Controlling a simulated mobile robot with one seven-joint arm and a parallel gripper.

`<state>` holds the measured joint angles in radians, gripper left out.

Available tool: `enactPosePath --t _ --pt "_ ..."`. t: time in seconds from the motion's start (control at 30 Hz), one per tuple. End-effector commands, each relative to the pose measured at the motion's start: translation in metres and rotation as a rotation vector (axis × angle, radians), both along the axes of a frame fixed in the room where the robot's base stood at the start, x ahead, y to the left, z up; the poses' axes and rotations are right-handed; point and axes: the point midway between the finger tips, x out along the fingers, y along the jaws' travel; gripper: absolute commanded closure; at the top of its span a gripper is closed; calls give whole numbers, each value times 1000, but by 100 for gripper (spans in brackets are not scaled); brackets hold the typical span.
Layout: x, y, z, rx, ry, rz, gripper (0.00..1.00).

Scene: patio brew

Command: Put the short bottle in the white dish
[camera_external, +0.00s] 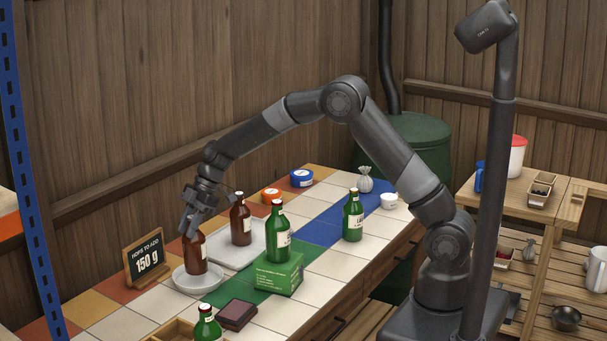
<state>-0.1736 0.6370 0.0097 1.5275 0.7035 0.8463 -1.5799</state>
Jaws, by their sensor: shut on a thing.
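My gripper (192,231) is shut on a brown bottle (195,257) near its top. The bottle is upright, and its lower end is inside the rim of the white dish (198,287). I cannot tell whether its base touches the dish bottom. A second brown bottle (241,226) stands on a pale tray (224,253) just behind and to the right. The jaws partly hide the neck of the held bottle.
A sign (147,259) stands left of the dish. A green bottle (277,235) stands on a green box (279,273); another green bottle (353,220) is farther right. A dark red block (237,313) and a green bottle (207,326) are in front. White tiles between are clear.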

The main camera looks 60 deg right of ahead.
Motion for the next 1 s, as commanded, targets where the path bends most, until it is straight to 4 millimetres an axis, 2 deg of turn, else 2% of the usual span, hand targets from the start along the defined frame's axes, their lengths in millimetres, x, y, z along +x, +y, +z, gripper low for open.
enactPosePath --t 0.23,0.6,0.63,0.87,1.0 --pt "0 0 -32 0 0 0 100" --pt "0 0 -36 0 1 1 100" --pt "-1 0 -36 -1 2 1 70" --pt "-1 0 -36 -1 2 1 52" --pt "-1 0 -36 -1 2 1 51"
